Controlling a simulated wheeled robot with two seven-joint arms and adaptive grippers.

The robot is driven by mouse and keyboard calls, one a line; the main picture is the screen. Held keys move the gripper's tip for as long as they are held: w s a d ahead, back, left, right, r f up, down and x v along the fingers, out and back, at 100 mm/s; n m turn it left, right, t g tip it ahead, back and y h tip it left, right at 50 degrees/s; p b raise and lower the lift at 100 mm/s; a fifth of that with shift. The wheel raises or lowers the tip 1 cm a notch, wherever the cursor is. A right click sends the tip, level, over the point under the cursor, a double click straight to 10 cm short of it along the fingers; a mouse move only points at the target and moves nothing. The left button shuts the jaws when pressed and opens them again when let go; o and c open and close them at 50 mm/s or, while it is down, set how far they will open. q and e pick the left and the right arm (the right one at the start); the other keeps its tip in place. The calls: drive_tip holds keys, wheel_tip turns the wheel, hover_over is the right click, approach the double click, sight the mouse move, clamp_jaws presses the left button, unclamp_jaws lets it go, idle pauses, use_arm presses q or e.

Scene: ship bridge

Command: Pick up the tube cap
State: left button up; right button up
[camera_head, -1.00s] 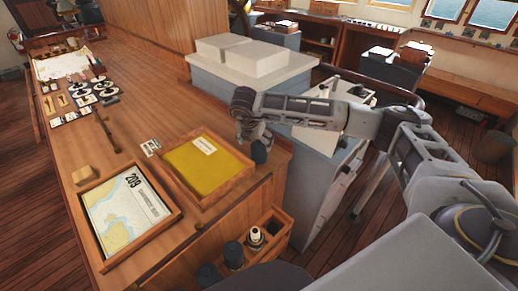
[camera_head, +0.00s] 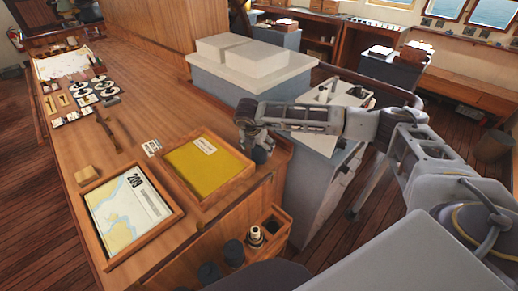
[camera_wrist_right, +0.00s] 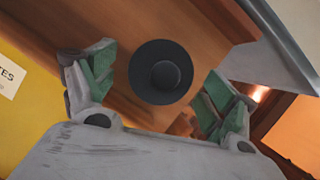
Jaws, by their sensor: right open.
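The tube cap (camera_head: 261,154) is a dark grey, round piece standing on the wooden counter, just right of the yellow folder. In the right wrist view the cap (camera_wrist_right: 161,72) shows from above as a dark disc with a raised round middle. My right gripper (camera_head: 254,146) is right at the cap, partly covering it in the head view. In the wrist view the right gripper (camera_wrist_right: 154,90) is open, with one green-padded finger on each side of the cap and a gap to each. My left gripper is not in view.
A yellow folder (camera_head: 195,172) in a wooden tray and a framed chart (camera_head: 125,213) lie left of the cap. A wooden box (camera_head: 283,226) with dark-capped tubes (camera_head: 255,237) is below the counter edge. A grey cabinet (camera_head: 308,195) stands to the right.

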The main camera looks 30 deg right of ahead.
drive_tip(key=shift+p+x, duration=0.3)
drive_tip(key=shift+x, duration=0.95)
drive_tip(key=c, duration=1.1)
